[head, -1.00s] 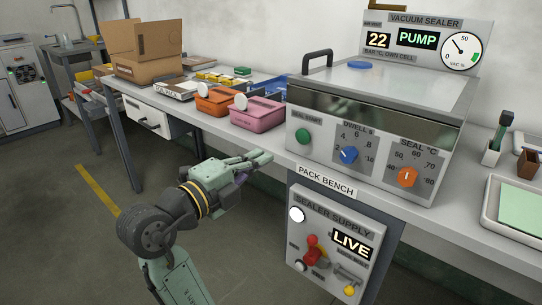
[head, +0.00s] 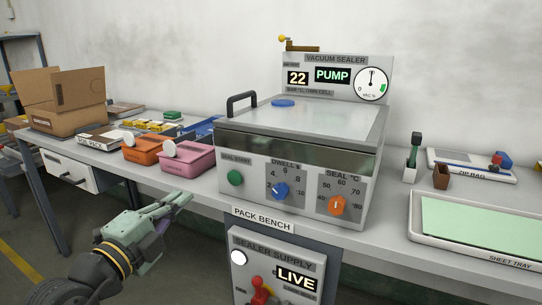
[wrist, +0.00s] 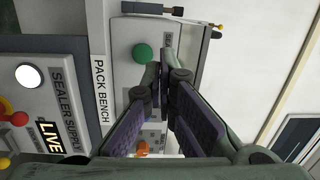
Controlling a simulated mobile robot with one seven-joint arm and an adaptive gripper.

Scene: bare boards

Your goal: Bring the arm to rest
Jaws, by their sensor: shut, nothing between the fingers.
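My gripper (head: 181,203) is in front of the pack bench (head: 403,220), at the lower left of the head view. It is shut and empty, and its fingers point right toward the vacuum sealer (head: 246,143). In the wrist view my gripper (wrist: 163,75) has its fingertips together, with the green seal start button (wrist: 142,53) just left of them. That button also shows on the sealer's front in the head view (head: 235,178). I cannot tell whether the fingers touch anything.
The sealer supply box (head: 251,261) with its red lever hangs below the bench. Orange (head: 142,151) and pink (head: 189,160) bins stand left of the sealer. A sheet tray (head: 478,230) lies at right. The floor at lower left is open.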

